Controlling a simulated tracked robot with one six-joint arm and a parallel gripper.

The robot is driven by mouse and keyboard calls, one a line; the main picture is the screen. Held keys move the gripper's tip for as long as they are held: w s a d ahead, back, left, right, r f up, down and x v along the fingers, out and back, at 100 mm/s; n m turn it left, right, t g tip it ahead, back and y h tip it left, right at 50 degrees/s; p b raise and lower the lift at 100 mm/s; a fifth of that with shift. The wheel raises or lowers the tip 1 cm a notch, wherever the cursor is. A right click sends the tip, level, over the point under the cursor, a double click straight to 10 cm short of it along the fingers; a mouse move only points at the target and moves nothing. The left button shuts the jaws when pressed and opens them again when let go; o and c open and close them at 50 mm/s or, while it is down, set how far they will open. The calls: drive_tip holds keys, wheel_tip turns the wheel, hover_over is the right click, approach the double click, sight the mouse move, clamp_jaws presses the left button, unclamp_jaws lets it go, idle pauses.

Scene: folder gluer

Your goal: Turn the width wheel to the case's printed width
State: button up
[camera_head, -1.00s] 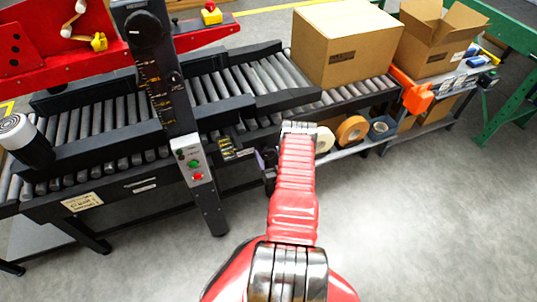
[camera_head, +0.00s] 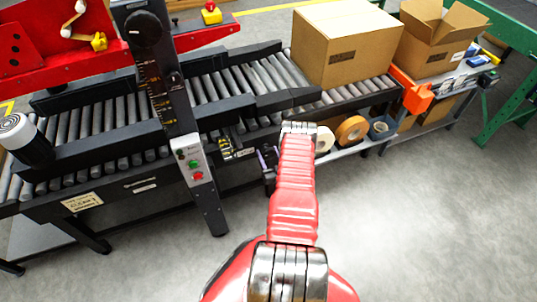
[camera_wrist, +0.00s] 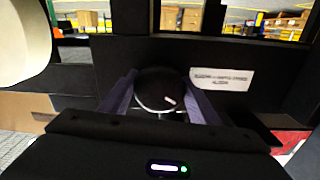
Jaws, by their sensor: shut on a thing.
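The width wheel (camera_wrist: 160,88) is a dark round knob with a pale mark, on the machine's black side in the wrist view. My gripper (camera_wrist: 161,98) has its purple-grey fingers on either side of the wheel and is shut on it. In the head view my gripper (camera_head: 268,160) is mostly hidden behind my red arm, low at the conveyor's front side, and the wheel is hidden there. A closed brown case (camera_head: 345,45) stands on the rollers at the right. Its dark printed label is too small to read.
A white plate (camera_wrist: 222,79) with unreadable text is right of the wheel. A black post (camera_head: 155,80) carries a yellow-marked scale. A control box (camera_head: 193,162) has green and red buttons. Tape rolls (camera_head: 351,130) lie on a lower shelf. The floor in front is clear.

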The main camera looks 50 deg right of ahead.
drive_tip(key=shift+s+d, duration=0.1)
drive_tip(key=shift+d, duration=0.05)
drive_tip(key=o, duration=1.1)
drive_tip(key=shift+n, duration=0.3)
drive_tip(key=shift+c, duration=0.2)
drive_tip(key=v, duration=1.4)
drive_tip(key=shift+f, duration=0.15)
